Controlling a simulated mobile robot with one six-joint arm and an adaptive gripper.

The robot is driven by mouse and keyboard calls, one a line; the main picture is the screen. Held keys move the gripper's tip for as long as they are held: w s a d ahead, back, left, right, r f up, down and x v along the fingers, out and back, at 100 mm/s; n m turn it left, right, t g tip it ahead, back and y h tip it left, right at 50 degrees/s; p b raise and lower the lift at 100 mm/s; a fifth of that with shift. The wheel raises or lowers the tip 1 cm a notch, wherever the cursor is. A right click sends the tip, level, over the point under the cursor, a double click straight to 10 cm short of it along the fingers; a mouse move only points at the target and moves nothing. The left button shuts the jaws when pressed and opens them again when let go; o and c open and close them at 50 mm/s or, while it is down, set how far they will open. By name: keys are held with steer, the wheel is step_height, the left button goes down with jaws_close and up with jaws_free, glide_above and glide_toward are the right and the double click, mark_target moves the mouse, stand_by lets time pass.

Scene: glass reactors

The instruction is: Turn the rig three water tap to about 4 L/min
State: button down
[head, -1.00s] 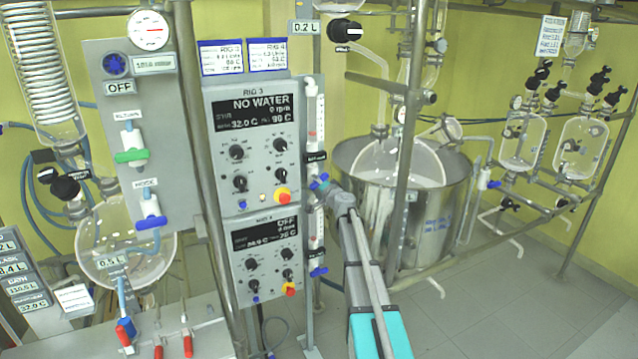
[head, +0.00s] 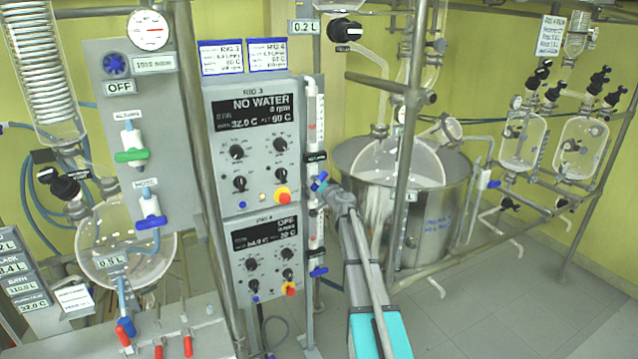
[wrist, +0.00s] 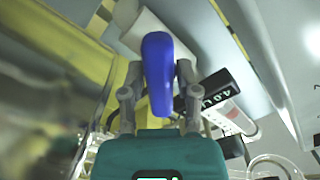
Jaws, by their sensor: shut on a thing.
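The rig three water tap has a blue handle (head: 320,183) at the foot of a clear flow tube (head: 315,115) beside the rig three panel (head: 252,148). My gripper (head: 329,187) reaches it from the lower right. In the wrist view the blue handle (wrist: 157,72) stands between my two fingers, which are shut on it. A black readout (wrist: 216,94) beside it shows "4.0 L", with the rest of its text unclear. The rig three panel display reads "NO WATER" and 0 rpm.
A second blue tap (head: 318,271) and flow tube sit just below, beside the rig four panel (head: 262,258). A large steel vessel (head: 435,215) stands behind and right of my arm. A metal post (head: 404,150) rises close to my arm.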

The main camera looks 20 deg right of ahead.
steer(key=shift+c, duration=2.4)
jaws_free()
steer(key=s, duration=1.2)
steer(key=shift+d, duration=0.25)
steer(key=shift+a, duration=0.1)
